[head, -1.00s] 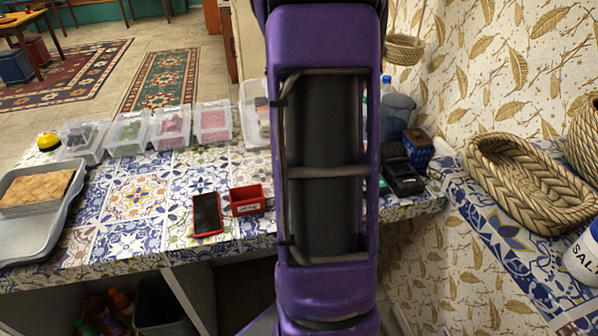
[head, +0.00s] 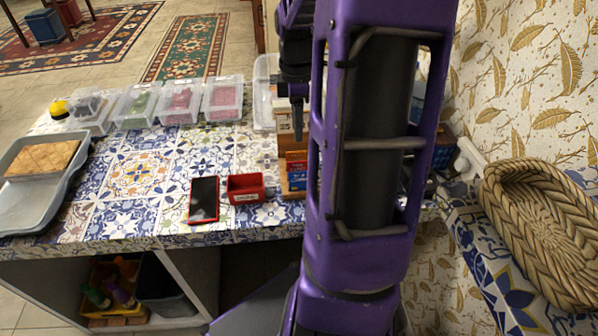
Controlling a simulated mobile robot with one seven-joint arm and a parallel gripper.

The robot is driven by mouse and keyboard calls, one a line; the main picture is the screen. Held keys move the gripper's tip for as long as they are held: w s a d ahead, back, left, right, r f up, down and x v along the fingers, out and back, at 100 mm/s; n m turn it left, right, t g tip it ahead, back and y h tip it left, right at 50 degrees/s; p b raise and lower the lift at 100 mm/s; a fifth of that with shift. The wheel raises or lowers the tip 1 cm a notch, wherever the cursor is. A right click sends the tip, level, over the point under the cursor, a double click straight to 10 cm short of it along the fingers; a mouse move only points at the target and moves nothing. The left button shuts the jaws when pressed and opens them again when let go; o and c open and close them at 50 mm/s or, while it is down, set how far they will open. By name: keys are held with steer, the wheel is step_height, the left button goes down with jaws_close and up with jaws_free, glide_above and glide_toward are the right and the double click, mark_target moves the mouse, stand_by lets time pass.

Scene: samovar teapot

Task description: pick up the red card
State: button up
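No item is certain to be the red card. A wooden holder (head: 284,184) with small red and blue flat items (head: 297,170) stands on the tiled counter, partly hidden behind my purple arm; a red card may be among them. My gripper (head: 298,136) shows as a narrow dark tip pointing down, in line with and above the holder in the picture. Its fingers cannot be told apart, and I see nothing held in it. Left of the holder are a small red open box (head: 245,189) with a white label and a dark phone in a red case (head: 203,200).
Clear plastic bins (head: 180,103) line the counter's back edge. A grey tray (head: 28,213) with a tan slab (head: 41,160) is at the left. A woven basket (head: 545,225) sits at the right by the wall. The tiled counter (head: 135,180) is mostly bare left of the phone.

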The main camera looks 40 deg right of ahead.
step_height(320, 180, down, 15)
steer(key=b, duration=0.3)
steer(key=shift+r, duration=0.1)
jaws_close()
